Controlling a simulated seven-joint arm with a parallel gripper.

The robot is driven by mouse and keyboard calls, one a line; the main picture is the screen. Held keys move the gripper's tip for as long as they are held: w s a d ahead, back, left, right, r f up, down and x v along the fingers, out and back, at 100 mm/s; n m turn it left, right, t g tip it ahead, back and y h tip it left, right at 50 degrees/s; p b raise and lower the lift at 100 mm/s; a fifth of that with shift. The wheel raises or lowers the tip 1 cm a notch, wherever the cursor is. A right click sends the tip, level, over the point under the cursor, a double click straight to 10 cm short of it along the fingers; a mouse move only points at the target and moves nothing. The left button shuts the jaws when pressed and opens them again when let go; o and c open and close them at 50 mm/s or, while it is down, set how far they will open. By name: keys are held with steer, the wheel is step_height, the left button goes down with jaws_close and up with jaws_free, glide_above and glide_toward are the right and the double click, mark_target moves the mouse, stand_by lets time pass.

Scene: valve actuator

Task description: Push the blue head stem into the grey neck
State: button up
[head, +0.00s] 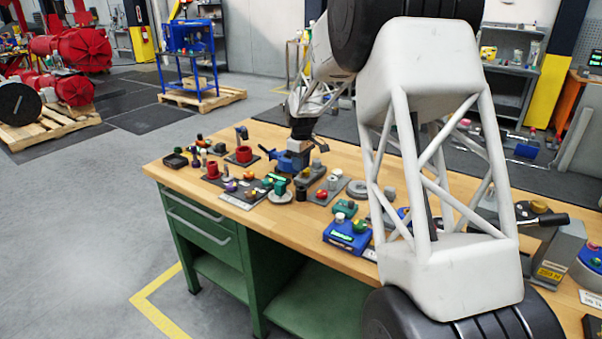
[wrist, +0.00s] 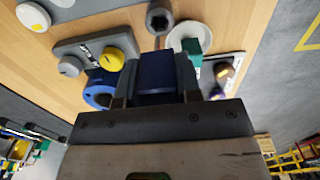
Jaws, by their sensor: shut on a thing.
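My gripper (wrist: 155,85) is shut on a dark blue block (wrist: 158,72), which I take to be the blue head stem. Its lower end is hidden from the wrist camera. In the head view my gripper (head: 300,132) is low over the far part of the bench, among blue parts (head: 290,160). A dark grey hollow cylinder (wrist: 159,17) stands just ahead of the block in the wrist view, apart from it; it also shows in the head view (head: 300,193). I cannot tell whether this is the grey neck or whether the neck is hidden under the gripper.
Beside the gripper are a blue ring-like part (wrist: 99,90), a grey base with a yellow knob (wrist: 111,59), and a white disc with a green part (wrist: 192,46). Several small parts crowd the wooden bench (head: 250,216).

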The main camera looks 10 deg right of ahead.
steer(key=shift+r, duration=1.05)
steer(key=w+d+r, duration=0.2)
steer(key=d, duration=1)
steer(key=shift+w, duration=0.35)
steer(key=shift+d+f, duration=0.1)
steer(key=shift+f, duration=2.85)
steer(key=shift+f, duration=2.3)
